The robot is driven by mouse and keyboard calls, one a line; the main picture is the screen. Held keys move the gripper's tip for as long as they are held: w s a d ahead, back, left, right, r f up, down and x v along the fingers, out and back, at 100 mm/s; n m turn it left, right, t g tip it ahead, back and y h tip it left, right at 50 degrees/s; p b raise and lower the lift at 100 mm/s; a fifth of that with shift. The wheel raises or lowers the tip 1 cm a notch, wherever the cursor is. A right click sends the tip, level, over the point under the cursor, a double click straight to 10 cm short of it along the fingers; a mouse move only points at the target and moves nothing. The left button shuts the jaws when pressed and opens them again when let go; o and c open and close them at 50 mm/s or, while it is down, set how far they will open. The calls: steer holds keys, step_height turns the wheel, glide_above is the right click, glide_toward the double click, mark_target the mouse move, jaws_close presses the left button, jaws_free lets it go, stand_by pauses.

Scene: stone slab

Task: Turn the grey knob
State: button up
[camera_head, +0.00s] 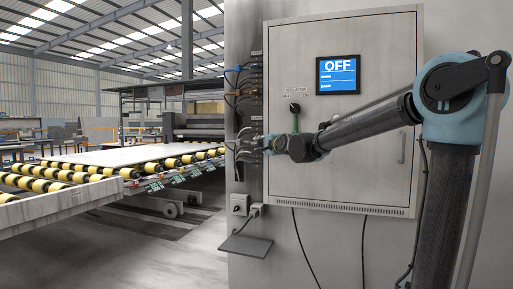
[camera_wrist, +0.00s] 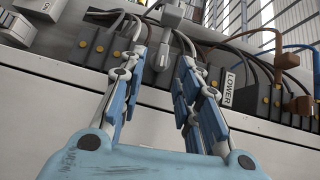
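A small grey switch box (camera_head: 240,205) with a dark round knob on its face is mounted low on the wall, left of the cabinet; the knob's colour is hard to tell. A dark knob (camera_head: 294,107) sits under the ISOLATOR label on the cabinet. My gripper (camera_head: 262,143) is at the connector row, above the switch box and apart from it. In the wrist view, my gripper (camera_wrist: 163,60) has its blue-and-grey fingers spread. A grey plug-like part (camera_wrist: 173,14) shows between and beyond the fingertips; I cannot tell whether they touch it.
The pale cabinet (camera_head: 345,180) has a blue screen (camera_head: 338,75) reading OFF. Cabled connectors (camera_head: 250,90) line its left side. In the wrist view, a LOWER label (camera_wrist: 228,88) sits beside dark connectors and cables. A small shelf (camera_head: 246,245) juts out below. A roller conveyor (camera_head: 100,175) stands at left.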

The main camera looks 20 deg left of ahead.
mark_target(257, 144)
steer(key=shift+x, duration=2.25)
jaws_close()
